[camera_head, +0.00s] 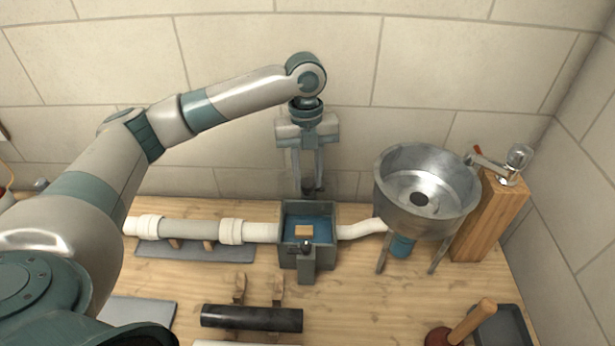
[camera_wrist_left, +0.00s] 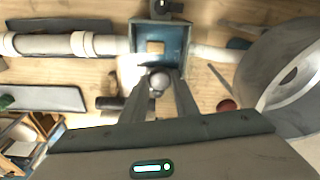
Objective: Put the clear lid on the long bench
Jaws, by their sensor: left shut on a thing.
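My left gripper (camera_head: 308,188) hangs pointing down near the back wall, above and slightly behind the open-topped grey box (camera_head: 288,256). Its fingers are shut on a small round knob, which looks like the handle of the clear lid (camera_wrist_left: 158,79). The lid's transparent pane is hard to make out, so I cannot tell its edges or its exact height over the box. In the left wrist view the left gripper (camera_wrist_left: 158,88) shows the pale knob between its fingertips. The long bench (camera_head: 375,290) is the wooden top under everything. My right gripper is not in view.
White pipes (camera_head: 187,229) join the box on both sides. A metal basin (camera_head: 428,215) on legs stands at right, by a wooden post (camera_head: 487,220) with a tap. A black pipe (camera_head: 250,317), plunger (camera_head: 472,321) and dark tray (camera_head: 515,328) lie in front. Bare wood lies between.

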